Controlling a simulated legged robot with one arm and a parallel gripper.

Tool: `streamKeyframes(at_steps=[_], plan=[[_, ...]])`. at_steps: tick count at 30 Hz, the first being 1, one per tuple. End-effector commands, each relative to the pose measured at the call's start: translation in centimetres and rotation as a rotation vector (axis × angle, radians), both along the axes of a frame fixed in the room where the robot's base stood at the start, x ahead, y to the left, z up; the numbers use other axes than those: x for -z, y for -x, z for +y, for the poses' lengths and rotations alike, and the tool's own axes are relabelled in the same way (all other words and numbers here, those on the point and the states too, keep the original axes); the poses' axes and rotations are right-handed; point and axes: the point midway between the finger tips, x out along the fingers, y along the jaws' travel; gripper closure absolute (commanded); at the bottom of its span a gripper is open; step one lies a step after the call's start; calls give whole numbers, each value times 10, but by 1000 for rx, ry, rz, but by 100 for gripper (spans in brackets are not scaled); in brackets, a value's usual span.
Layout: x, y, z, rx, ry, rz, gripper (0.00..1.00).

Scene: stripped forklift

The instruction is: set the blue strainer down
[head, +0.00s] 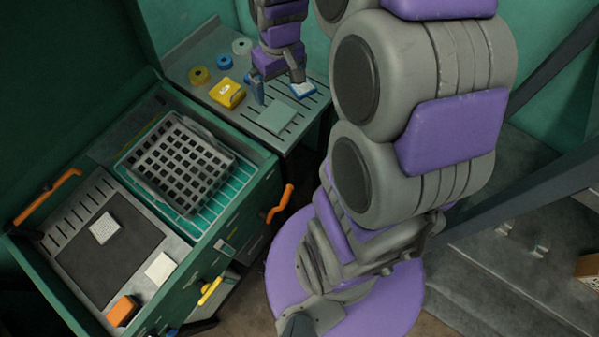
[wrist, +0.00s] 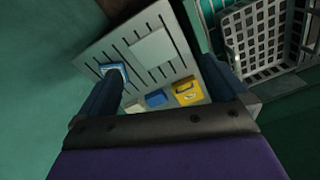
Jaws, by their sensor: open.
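A small blue-rimmed piece with a pale middle (head: 303,90), which looks like the blue strainer, lies on the slotted grey bench top at the back. It also shows in the wrist view (wrist: 117,69), partly hidden by one finger. My gripper (head: 278,90) is open over the bench, pointing down. In the head view its right finger is close to the blue-rimmed piece; I cannot tell whether they touch. In the wrist view my gripper (wrist: 165,85) has nothing held between its fingers.
A yellow box (head: 227,93), a pale green pad (head: 277,117) and several rings share the bench. A grey basket (head: 181,160) sits in the green cabinet, left of the bench. Bare slotted surface surrounds the pad.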

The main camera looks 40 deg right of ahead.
Motion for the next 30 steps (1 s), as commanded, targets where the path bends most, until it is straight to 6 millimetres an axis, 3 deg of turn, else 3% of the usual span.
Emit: streamKeyframes(at_steps=[1,6,12,16,21,30], plan=[[-9,18,17,-11,2,11,1],[-24,82,59,-22,7,72,1],[-31,162,89,-16,21,142,1],[-30,200,98,-3,30,176,1],[-28,224,103,6,36,197,1],[-28,227,104,9,36,200,1]])
